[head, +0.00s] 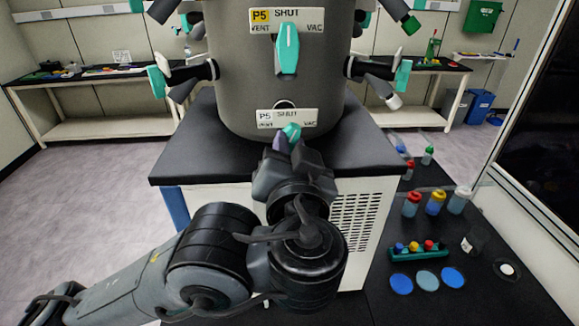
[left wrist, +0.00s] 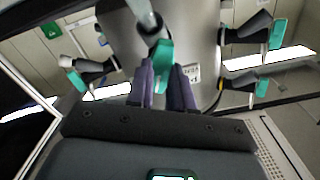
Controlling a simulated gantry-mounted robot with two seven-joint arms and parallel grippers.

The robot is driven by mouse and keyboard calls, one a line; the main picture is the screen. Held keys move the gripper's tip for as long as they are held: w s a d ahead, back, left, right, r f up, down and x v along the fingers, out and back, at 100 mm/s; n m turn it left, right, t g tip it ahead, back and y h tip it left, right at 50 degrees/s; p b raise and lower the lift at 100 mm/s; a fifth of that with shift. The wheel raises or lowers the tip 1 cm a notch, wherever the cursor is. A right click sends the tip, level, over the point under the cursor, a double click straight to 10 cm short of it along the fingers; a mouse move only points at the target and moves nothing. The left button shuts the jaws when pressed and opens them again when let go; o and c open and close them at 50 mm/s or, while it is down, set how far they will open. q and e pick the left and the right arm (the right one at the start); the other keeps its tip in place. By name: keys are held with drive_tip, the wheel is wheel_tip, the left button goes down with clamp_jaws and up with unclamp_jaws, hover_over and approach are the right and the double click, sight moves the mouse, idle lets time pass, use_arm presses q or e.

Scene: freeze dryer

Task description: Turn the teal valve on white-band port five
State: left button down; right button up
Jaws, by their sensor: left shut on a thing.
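The grey drum (head: 235,85) carries two P5 plates at its front. The lower plate (head: 287,118) has a white P5 tag and the words SHUT, VENT and VAC. The teal valve (head: 292,131) below it is partly hidden by my left gripper (head: 282,143), which is shut on it. In the left wrist view, the teal valve (left wrist: 165,60) shows between the purple fingers of the left gripper (left wrist: 164,82). How far the valve is turned cannot be told. My right gripper is not in view.
Above, a yellow-tagged P5 plate (head: 287,20) has its own upright teal valve (head: 286,48). Other teal-handled ports (head: 157,81) stick out on both sides. The drum stands on a black-topped cabinet (head: 190,150). Capped bottles (head: 435,201) and a teal rack (head: 418,251) stand at right.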

use_arm(q)
drive_tip(key=m+b, duration=0.1)
drive_tip(key=m, duration=0.2)
drive_tip(key=shift+m, duration=0.3)
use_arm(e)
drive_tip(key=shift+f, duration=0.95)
use_arm(q)
drive_tip(key=shift+m+b, duration=0.45)
drive_tip(key=shift+m, duration=1.05)
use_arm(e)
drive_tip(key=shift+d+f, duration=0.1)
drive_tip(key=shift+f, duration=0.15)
use_arm(q)
drive_tip(key=c, duration=1)
unclamp_jaws()
